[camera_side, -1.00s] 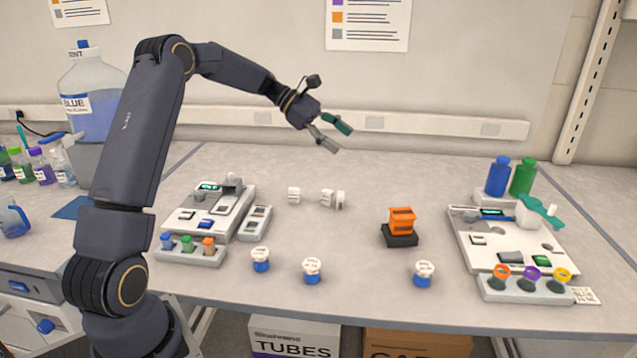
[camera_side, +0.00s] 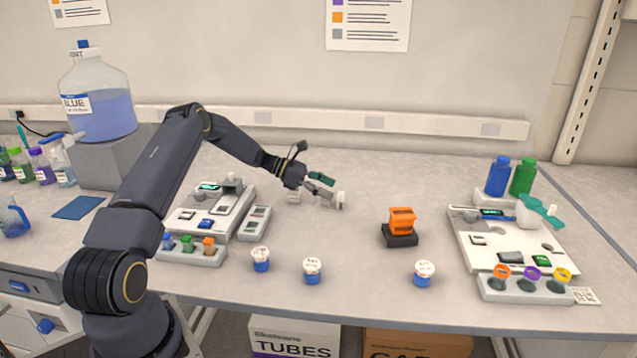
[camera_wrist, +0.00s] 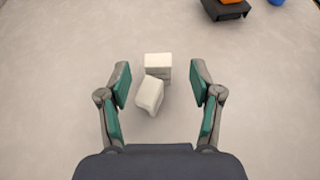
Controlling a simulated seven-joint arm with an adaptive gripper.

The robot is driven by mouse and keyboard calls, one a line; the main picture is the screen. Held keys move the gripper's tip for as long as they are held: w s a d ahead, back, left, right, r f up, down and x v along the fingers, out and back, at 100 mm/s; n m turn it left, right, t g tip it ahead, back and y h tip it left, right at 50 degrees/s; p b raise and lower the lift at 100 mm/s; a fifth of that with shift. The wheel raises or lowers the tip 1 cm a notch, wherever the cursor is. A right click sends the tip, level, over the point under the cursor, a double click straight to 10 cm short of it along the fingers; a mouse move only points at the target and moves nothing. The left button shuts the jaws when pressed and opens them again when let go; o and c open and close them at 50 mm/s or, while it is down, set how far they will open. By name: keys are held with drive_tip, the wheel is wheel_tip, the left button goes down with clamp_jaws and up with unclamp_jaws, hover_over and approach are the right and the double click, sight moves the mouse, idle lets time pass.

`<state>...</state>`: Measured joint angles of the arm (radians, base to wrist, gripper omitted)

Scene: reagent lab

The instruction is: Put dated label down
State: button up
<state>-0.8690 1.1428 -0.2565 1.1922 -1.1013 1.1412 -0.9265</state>
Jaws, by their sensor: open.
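My gripper (camera_side: 327,191) is open and low over the back middle of the bench. In the wrist view its two green-padded fingers (camera_wrist: 160,68) stand apart on either side of two small white blocks. One white block (camera_wrist: 158,66) sits square near the fingertips. The other white block (camera_wrist: 149,94) is turned at an angle, nearer the palm, close against the first; I cannot tell if they touch. In the side view a white block (camera_side: 341,200) shows just beyond the fingers, and another (camera_side: 294,197) is partly hidden by my gripper. I can read no date on any block.
An orange block on a black base (camera_side: 402,224) stands to the right. Three blue-and-white jars (camera_side: 312,270) stand along the front.

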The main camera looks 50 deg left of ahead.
sight(343, 194)
drive_tip(key=x, duration=0.6)
drive_tip(key=shift+a, duration=0.15)
drive_tip(key=shift+c, duration=0.3)
drive_tip(key=c, duration=0.9)
